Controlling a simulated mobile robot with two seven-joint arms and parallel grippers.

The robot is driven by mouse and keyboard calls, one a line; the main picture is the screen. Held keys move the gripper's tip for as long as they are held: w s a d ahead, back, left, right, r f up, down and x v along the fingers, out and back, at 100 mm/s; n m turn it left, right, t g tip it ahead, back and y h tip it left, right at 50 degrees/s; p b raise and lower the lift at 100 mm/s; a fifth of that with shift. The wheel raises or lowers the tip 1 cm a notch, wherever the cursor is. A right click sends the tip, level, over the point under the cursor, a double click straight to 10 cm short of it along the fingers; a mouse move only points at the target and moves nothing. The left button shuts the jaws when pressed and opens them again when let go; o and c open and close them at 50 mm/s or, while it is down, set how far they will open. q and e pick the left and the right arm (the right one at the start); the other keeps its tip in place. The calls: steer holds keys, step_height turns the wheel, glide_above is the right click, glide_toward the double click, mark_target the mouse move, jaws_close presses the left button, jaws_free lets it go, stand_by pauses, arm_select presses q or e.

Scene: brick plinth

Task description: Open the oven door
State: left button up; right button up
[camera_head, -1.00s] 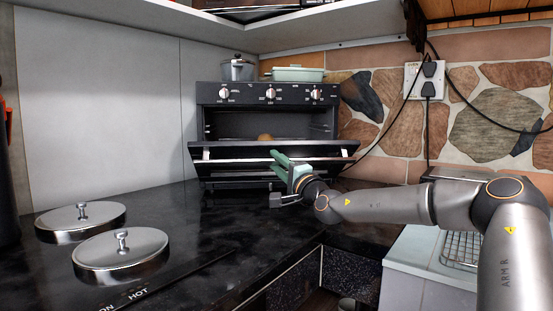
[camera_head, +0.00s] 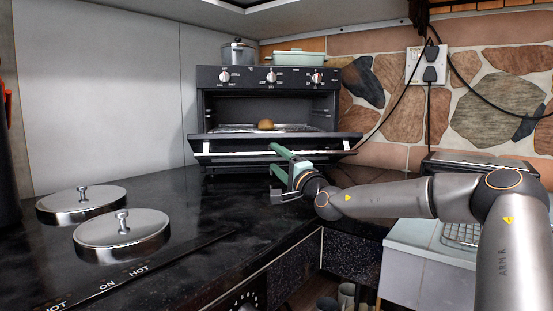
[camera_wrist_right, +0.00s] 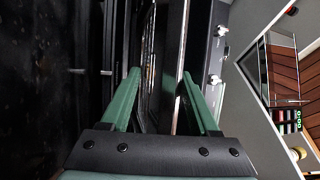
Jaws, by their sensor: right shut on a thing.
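The black toaster oven (camera_head: 210,105) stands at the back of the counter, its door (camera_head: 225,152) folded down and forward. Above the door I see into the cavity, where a round brown item (camera_head: 265,124) sits on a rack or tray. My right gripper (camera_head: 274,157) reaches in from the right, its green fingers around the door's front edge right of its middle. In the right wrist view the gripper (camera_wrist_right: 160,76) has a finger on each side of the door's edge and is shut on it. The exact contact is hard to see. My left gripper is not in view.
Two round metal lids (camera_head: 82,205) (camera_head: 120,235) cover hotplates on the counter at left. A grey pot (camera_head: 238,54) and a pale green dish (camera_head: 299,58) stand on the oven. Cables hang from the wall socket (camera_head: 427,66). The black counter (camera_head: 215,218) before the oven is clear.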

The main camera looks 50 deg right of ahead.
steer(key=shift+o, duration=0.7)
steer(key=shift+d+f, duration=0.1)
steer(key=shift+f, duration=0.05)
steer(key=shift+r, duration=0.2)
steer(key=shift+s, duration=0.1)
steer(key=shift+s+a+f+p, duration=0.15)
steer(key=shift+s+a+p, duration=0.15)
steer(key=shift+s, duration=0.25)
steer(key=v, duration=1)
steer(key=shift+s+a+f+p, duration=0.15)
steer(key=shift+s+f+p, duration=0.1)
steer(key=shift+f+p, duration=0.15)
